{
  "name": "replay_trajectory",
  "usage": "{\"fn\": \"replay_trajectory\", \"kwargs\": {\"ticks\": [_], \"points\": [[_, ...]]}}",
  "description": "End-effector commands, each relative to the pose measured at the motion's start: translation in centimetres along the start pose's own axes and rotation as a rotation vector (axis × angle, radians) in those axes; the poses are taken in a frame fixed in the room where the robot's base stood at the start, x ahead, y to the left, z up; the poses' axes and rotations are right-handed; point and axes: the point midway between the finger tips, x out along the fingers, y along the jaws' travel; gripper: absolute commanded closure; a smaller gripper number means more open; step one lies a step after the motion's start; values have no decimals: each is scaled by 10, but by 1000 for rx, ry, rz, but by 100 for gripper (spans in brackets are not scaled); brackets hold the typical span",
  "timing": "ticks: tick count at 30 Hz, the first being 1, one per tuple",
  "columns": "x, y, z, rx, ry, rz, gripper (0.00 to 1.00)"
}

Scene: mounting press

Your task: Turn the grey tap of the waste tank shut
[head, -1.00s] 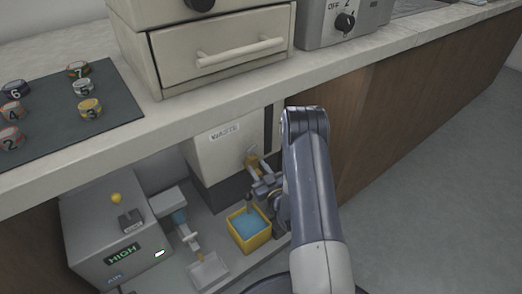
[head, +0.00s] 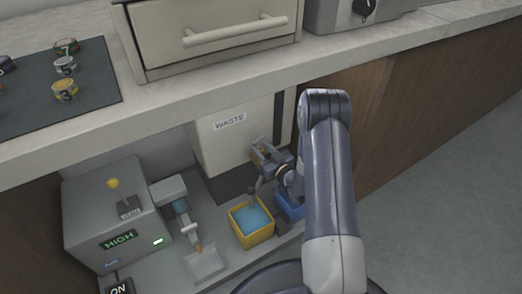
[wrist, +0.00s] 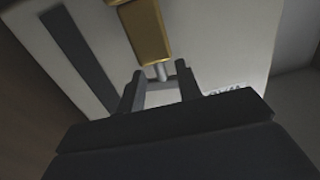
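The waste tank (head: 213,150) is a pale box with a WASTE label, standing under the counter. In the wrist view a short grey tap part (wrist: 161,72) sticks out of the brass body towards my gripper. My gripper (wrist: 161,88) is at the tap, its two dark fingers apart with a pale gap between them. The grey part is at the fingertips; I cannot tell whether they touch it. My arm hides part of the tap area in the head view.
A yellow tub (head: 240,236) with blue liquid stands below the tap, with a blue container (head: 290,207) beside it, partly behind my arm. A grey machine (head: 95,225) reading HIGH stands left. The counter edge (head: 200,108) overhangs the tank.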

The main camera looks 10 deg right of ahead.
Motion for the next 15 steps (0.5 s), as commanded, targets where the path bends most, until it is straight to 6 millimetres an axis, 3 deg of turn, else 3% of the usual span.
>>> {"fn": "replay_trajectory", "kwargs": {"ticks": [6, 15], "points": [[16, 0, 0, 0, 0, 0, 67], [17, 0, 0, 1, 0, 1, 69]]}}
